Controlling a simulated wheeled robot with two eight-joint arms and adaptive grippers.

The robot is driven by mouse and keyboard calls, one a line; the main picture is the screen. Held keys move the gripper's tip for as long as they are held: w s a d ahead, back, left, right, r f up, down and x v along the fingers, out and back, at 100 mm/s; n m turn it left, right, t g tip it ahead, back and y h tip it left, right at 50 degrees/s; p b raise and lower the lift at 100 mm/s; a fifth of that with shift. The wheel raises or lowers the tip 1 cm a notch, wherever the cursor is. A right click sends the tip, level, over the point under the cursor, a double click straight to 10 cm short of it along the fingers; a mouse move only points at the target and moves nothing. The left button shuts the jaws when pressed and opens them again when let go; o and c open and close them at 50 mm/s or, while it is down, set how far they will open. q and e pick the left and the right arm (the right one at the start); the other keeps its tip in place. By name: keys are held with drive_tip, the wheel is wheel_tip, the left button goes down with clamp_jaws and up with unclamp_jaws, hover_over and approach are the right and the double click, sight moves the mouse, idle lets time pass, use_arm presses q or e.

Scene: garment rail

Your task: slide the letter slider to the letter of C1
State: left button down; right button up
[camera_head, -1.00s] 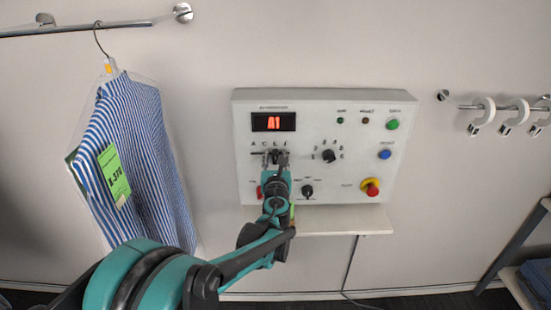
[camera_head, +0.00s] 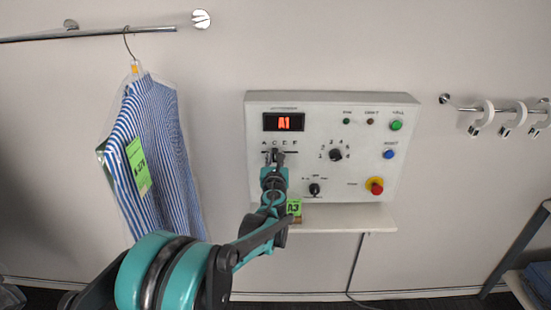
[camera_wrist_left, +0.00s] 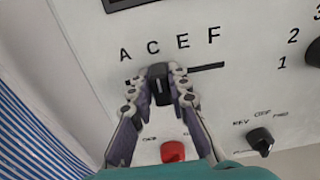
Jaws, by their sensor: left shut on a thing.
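The white control panel (camera_head: 355,185) is on the wall, with the letters A, C, E and F above a slot; its red display (camera_head: 284,122) reads A1. In the left wrist view the dark slider knob (camera_wrist_left: 159,84) stands in the slot, roughly below the letter C (camera_wrist_left: 153,47). My left gripper (camera_wrist_left: 160,93) is shut on the knob, one finger on each side. In the head view my left gripper (camera_head: 272,162) covers most of the knob. My right gripper is not in view.
A rotary number knob (camera_head: 335,155), a lower black knob (camera_head: 315,189) and a red-yellow stop button (camera_head: 376,186) are to the right. A red button (camera_wrist_left: 173,151) is below the gripper. A green A3 card (camera_head: 293,207) is by the shelf (camera_head: 345,218). A striped shirt (camera_head: 165,165) hangs left.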

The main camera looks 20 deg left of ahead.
use_arm(q)
drive_tip(key=c, duration=1.4)
unclamp_jaws()
drive_tip(key=shift+a, duration=0.1)
drive_tip(key=shift+c, duration=0.2)
drive_tip(key=v, duration=1.2)
